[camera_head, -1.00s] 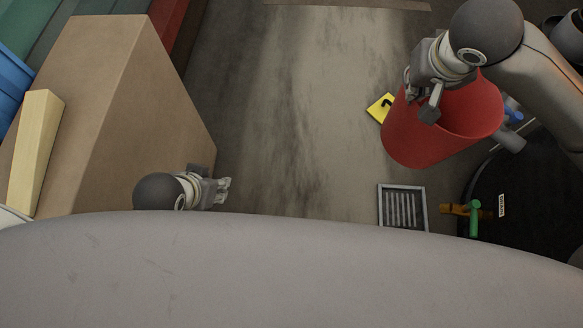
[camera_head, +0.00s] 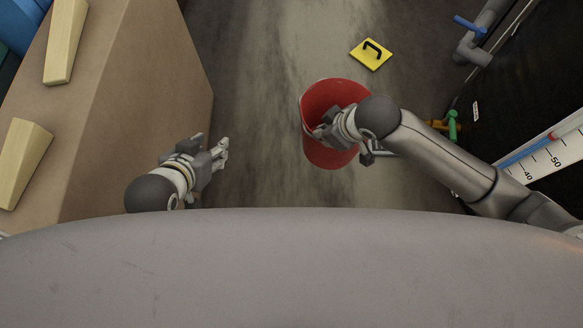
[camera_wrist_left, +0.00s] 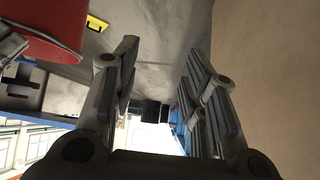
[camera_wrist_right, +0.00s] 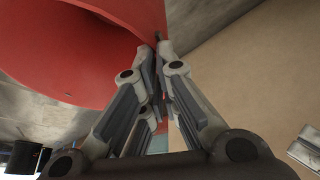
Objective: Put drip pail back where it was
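The drip pail (camera_head: 323,96) is a red bucket, right of the middle in the head view, with its open top facing up and slightly tilted. My right gripper (camera_head: 327,133) is at the pail's rim, and its fingers are closed together there. In the right wrist view the pail (camera_wrist_right: 70,60) fills the upper left, with the fingertips (camera_wrist_right: 157,55) at its edge. The pail appears held above the floor. My left gripper (camera_head: 221,154) is empty, with fingers apart, beside the brown box; the pail also shows in the left wrist view (camera_wrist_left: 55,25).
A large brown box (camera_head: 150,100) with pale wedges (camera_head: 22,160) stands at left. A black tank (camera_head: 520,110), a green-handled tap (camera_head: 452,122) and a scale (camera_head: 548,158) are at right. Floor between is clear.

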